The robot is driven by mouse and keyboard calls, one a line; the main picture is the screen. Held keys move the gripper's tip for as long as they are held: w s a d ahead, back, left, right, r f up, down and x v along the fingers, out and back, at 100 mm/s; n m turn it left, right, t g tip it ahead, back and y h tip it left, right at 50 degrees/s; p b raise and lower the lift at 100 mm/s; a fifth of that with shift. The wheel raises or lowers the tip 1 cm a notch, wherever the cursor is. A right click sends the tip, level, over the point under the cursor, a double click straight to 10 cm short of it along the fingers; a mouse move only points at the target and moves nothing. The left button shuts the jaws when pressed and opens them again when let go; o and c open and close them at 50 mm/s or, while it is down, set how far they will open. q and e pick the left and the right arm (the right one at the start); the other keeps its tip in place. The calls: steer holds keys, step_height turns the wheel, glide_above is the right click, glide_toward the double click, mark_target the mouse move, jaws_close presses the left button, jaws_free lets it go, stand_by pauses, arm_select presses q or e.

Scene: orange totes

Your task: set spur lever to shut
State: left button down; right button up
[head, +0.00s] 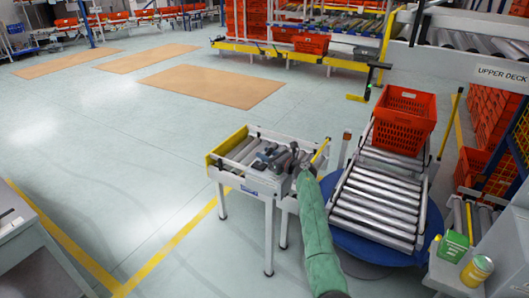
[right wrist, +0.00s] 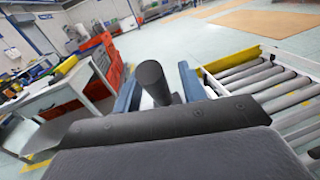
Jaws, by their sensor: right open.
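The spur (head: 240,148) is a short white-framed roller conveyor with a yellow end, in the middle of the head view. My right arm's green sleeve reaches up to its near right corner. My right gripper (head: 272,158) is there, its blue fingers over the spur's near edge. In the right wrist view a dark round lever handle (right wrist: 151,80) stands between the two blue fingers of the open right gripper (right wrist: 160,88). I cannot tell whether the fingers touch it. The lever's base is hidden behind the gripper body. My left gripper is not in view.
A roller turntable (head: 376,205) on a blue round base stands right of the spur, with an orange tote (head: 402,120) at its far end. A green box (head: 453,246) and a yellow can (head: 477,270) sit at lower right. The floor at left is mostly clear.

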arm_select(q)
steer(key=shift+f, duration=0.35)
arm_select(e)
steer(key=shift+w+a, duration=0.2)
steer(key=shift+a, duration=0.2)
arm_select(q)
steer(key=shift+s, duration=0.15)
arm_select(e)
jaws_close()
